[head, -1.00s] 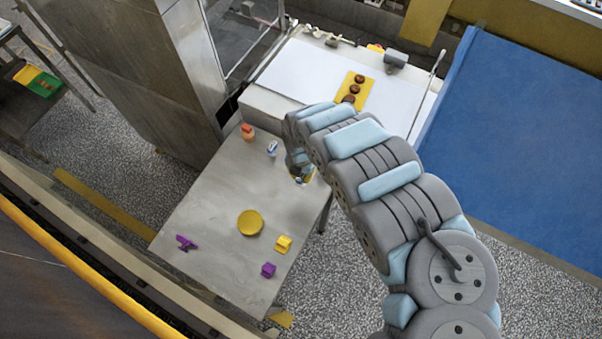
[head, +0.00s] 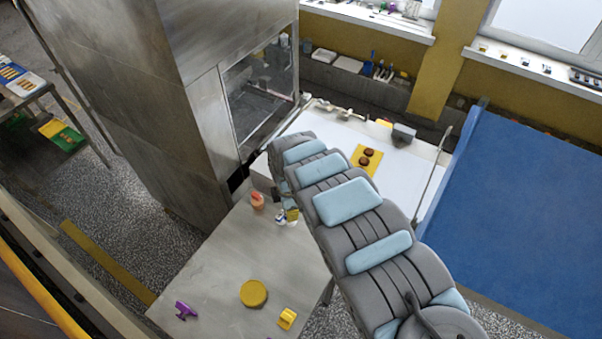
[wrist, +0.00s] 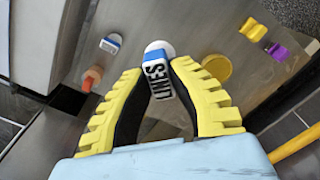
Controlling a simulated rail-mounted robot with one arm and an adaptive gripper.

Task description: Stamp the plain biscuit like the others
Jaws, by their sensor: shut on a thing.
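My gripper (wrist: 157,85) has yellow ribbed fingers and is shut on a blue-and-white stamp (wrist: 157,72) with lettering on its side. A white round part shows at the stamp's far end. In the head view my gripper (head: 292,214) is over the back of the steel table, mostly behind my arm, and the held stamp cannot be made out. Two brown biscuits (head: 367,153) show on a yellow mat (head: 358,151) on the white belt. Their tops are too small to tell stamped from plain. My arm hides part of the mat.
On the steel table (head: 215,270) stand an orange-topped piece (head: 257,201), another blue-and-white piece (head: 280,217), a yellow disc (head: 253,293), a yellow block (head: 287,318) and a purple piece (head: 185,310). A steel cabinet (head: 205,130) rises left of the belt. A blue surface (head: 520,210) lies right.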

